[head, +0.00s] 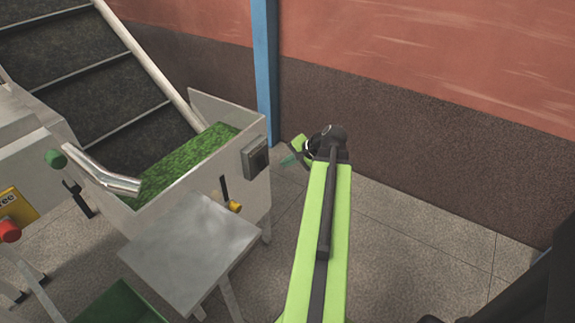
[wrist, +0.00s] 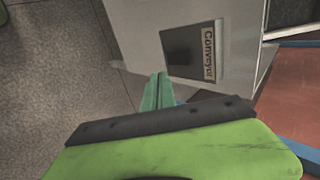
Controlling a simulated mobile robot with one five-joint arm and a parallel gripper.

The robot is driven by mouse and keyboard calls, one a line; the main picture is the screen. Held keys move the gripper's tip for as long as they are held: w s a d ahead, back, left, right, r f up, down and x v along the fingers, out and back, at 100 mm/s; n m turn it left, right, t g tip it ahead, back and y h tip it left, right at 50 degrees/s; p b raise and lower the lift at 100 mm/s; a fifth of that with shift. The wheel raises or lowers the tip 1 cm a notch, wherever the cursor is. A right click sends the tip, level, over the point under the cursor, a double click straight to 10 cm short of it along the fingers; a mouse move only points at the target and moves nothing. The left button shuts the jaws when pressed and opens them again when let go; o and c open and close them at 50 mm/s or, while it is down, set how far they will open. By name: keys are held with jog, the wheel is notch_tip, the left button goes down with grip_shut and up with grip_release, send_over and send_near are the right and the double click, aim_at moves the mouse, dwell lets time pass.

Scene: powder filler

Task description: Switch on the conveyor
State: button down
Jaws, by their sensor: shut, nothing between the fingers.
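The conveyor switch is a dark square panel in a grey frame (head: 256,158) on the right side wall of the metal hopper (head: 262,200). In the wrist view the dark panel (wrist: 188,50) carries a label reading "Conveyor" (wrist: 208,53). My gripper (head: 289,160) is to the right of the switch in the head view, with a gap between them. Its teal fingers also show in the wrist view (wrist: 158,90), closed together and empty. There the fingertips are just below the left lower corner of the panel. I cannot tell their exact distance from it.
The hopper holds green material (head: 190,160), with the dark ribbed conveyor belt (head: 75,60) behind. A yellow-tipped lever (head: 232,206) and a metal table (head: 190,250) are at its front. A red button (head: 9,231) is far left. Open floor lies right, before the wall.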

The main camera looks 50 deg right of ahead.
aim_at(264, 167)
jog(key=shift+w+a+f+b, duration=0.1)
jog(key=shift+w+f+b, duration=0.6)
jog(key=shift+w, duration=0.6)
jog(key=shift+w+a+f+b, duration=0.1)
jog(key=shift+w+f+b, duration=0.4)
jog(key=shift+w+f, duration=0.65)
jog(key=shift+w+a+f+b, duration=0.1)
jog(key=shift+w+f+b, duration=0.5)
jog(key=shift+w, duration=0.9)
